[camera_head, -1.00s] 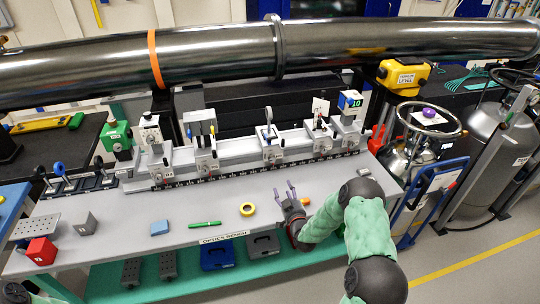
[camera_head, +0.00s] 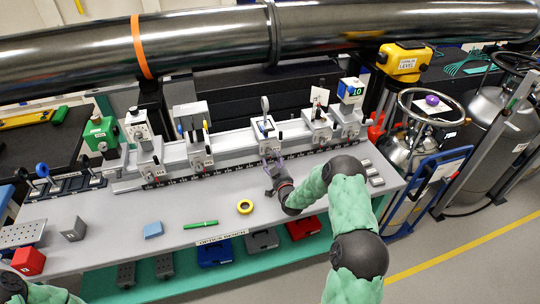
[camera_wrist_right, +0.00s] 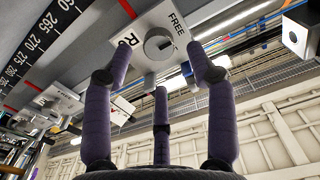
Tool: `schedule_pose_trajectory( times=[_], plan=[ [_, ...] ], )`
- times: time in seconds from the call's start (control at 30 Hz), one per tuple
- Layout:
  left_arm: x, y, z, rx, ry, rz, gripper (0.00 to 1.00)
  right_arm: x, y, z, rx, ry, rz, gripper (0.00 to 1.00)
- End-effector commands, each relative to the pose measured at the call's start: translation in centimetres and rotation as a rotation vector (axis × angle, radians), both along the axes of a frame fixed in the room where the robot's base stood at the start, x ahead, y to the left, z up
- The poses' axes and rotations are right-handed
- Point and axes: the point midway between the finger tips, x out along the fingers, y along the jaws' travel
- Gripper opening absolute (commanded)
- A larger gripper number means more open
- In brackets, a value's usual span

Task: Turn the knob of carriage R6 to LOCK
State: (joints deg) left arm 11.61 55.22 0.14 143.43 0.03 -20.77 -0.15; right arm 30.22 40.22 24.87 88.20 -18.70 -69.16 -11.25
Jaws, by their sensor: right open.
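Carriage R6 (camera_head: 263,127) stands on the rail of the optics bench, with an upright post and ring on top. In the right wrist view its pale front face (camera_wrist_right: 180,20) carries the letters R6 and FREE. Its round grey slotted knob (camera_wrist_right: 158,44) sits between those labels; a LOCK mark is not visible. My right gripper (camera_head: 272,163) is just in front of the carriage's lower face. In the wrist view its purple fingers (camera_wrist_right: 157,75) are spread open and empty, with the knob ahead between the outer tips, apparently apart from it. My left gripper is out of the picture.
Other carriages stand on the rail to the left (camera_head: 198,150) and right (camera_head: 318,127). A steel pipe (camera_head: 200,45) runs above. A yellow tape roll (camera_head: 245,207), green pen (camera_head: 201,224) and blue block (camera_head: 153,230) lie on the bench. Grey blocks (camera_head: 371,172) sit at its right end.

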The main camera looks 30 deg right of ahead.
Motion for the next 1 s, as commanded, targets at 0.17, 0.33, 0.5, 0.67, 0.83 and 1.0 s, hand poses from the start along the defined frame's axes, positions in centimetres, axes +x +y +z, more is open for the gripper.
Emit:
schedule_pose_trajectory(
  times=[0.17,0.33,0.5,0.67,0.83,1.0],
  plan=[
    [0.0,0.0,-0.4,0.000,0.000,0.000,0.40,2.7,-0.6,-0.1,0.000,-0.001,0.001,0.57],
    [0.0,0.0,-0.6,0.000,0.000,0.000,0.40,4.1,-1.0,-0.1,0.000,-0.001,0.000,0.57],
    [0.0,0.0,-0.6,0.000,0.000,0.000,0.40,4.5,-1.1,0.0,0.001,0.000,0.000,0.57],
    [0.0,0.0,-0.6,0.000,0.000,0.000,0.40,4.5,-1.1,0.0,0.001,0.000,0.000,0.57],
    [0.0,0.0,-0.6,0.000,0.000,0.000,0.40,4.5,-1.1,0.0,0.001,0.000,0.000,0.20],
    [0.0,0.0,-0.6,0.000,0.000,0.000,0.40,4.5,-1.1,0.1,0.000,-0.002,0.000,0.02]
  ],
)
